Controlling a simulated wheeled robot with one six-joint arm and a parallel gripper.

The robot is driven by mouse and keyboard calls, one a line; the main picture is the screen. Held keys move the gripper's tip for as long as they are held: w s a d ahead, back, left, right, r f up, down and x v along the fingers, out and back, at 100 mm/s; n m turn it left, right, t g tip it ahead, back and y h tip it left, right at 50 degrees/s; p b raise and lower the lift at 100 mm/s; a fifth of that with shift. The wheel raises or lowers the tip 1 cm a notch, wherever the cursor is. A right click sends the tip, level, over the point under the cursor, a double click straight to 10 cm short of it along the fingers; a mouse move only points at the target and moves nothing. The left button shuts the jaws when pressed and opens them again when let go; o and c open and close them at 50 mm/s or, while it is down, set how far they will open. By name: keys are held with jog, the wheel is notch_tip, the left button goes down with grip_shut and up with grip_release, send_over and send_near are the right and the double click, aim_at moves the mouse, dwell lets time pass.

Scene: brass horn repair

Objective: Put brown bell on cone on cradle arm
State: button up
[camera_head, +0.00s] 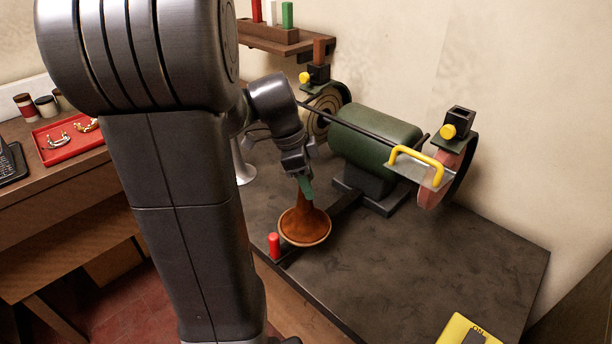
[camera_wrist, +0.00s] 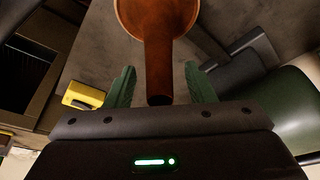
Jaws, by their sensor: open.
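The brown bell (camera_head: 304,227) is at the front of the dark bench, over the dark cradle arm (camera_head: 346,204). Its wide rim faces down and toward the camera, and its narrow neck points up at my gripper. My gripper (camera_head: 306,188) is open around the neck. In the wrist view the bell (camera_wrist: 158,50) has its neck between the two green fingers of my gripper (camera_wrist: 160,88), with a gap on both sides. The cone does not show; I cannot tell whether the bell sits on it.
A red peg (camera_head: 274,245) stands just left of the bell. A green grinder (camera_head: 376,137) with wheels and a yellow handle (camera_head: 417,164) stands behind. A yellow item (camera_head: 466,331) lies at the front right. A red tray (camera_head: 70,140) is on the left table. The bench's right side is clear.

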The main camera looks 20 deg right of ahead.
jog(key=v, duration=1.2)
jog(key=shift+r+b, duration=0.15)
jog(key=shift+b, duration=0.2)
jog(key=shift+w, duration=0.1)
dwell(0.4)
